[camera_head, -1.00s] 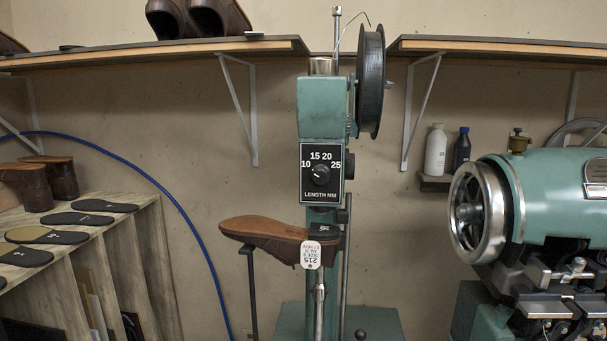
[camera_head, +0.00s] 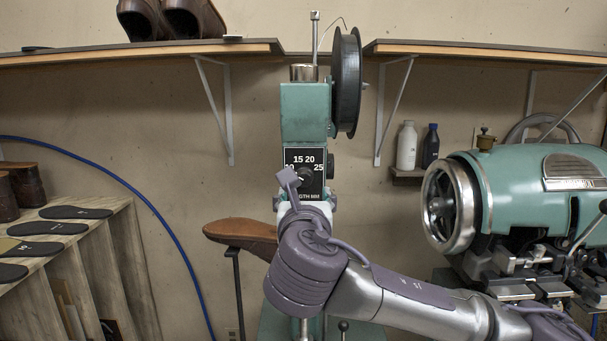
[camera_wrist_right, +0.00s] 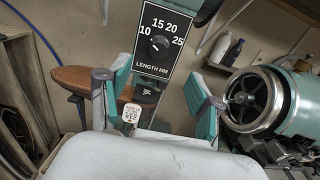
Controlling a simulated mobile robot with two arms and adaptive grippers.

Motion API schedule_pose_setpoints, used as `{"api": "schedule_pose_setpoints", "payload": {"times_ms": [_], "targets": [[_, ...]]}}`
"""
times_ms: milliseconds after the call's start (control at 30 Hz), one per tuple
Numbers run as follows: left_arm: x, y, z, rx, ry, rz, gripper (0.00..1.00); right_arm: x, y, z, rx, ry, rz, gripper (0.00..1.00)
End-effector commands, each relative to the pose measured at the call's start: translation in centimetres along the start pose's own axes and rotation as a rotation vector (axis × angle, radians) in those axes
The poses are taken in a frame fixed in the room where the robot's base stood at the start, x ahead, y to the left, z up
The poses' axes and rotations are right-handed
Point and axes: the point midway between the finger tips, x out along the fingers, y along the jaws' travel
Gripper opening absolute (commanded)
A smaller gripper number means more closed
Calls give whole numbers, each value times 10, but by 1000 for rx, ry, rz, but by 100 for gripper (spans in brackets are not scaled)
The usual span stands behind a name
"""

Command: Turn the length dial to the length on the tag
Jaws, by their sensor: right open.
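The black length dial (camera_wrist_right: 159,43) sits on a black plate marked 10, 15, 20 and 25. Its small pale mark seems to lie toward the 10 side. In the head view my arm partly covers the plate (camera_head: 304,160). My right gripper (camera_wrist_right: 160,88) is open and empty, its fingers apart below and in front of the dial; in the head view it (camera_head: 291,185) overlaps the plate's lower left. The white tag (camera_wrist_right: 132,113) hangs at the shoe's right end, between the fingers in the wrist view; its print is too small to read. My arm hides it in the head view.
A brown shoe (camera_head: 238,234) rests sole up on the stand below the dial. A black spool (camera_head: 346,80) is above. A teal machine with a handwheel (camera_head: 450,205) stands right. A shelf with shoe soles (camera_head: 76,212) is left, beside a blue hose (camera_head: 150,205).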

Motion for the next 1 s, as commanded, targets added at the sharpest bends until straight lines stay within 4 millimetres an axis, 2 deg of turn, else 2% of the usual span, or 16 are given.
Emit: {"api": "schedule_pose_setpoints", "payload": {"times_ms": [33, 200, 433, 633, 933, 1000], "targets": [[-10, 3, -2, -1, 1, 3, 71, 12, -1, 5, -1, 3, -4, 64], [-26, 6, -4, -3, 2, 7, 71, 50, -1, 4, 0, 4, -4, 64], [-41, 4, -5, -2, 1, 6, 71, 88, 0, 3, 2, 1, -1, 64], [-45, 2, -5, -1, 0, 3, 71, 102, 0, 1, 3, 1, 1, 64], [-44, 0, -4, 1, 0, 1, 71, 103, 1, 0, 3, 0, 2, 64], [-44, 0, -4, 1, 0, 1, 71, 103, 0, 0, 3, 0, 2, 52]]}}
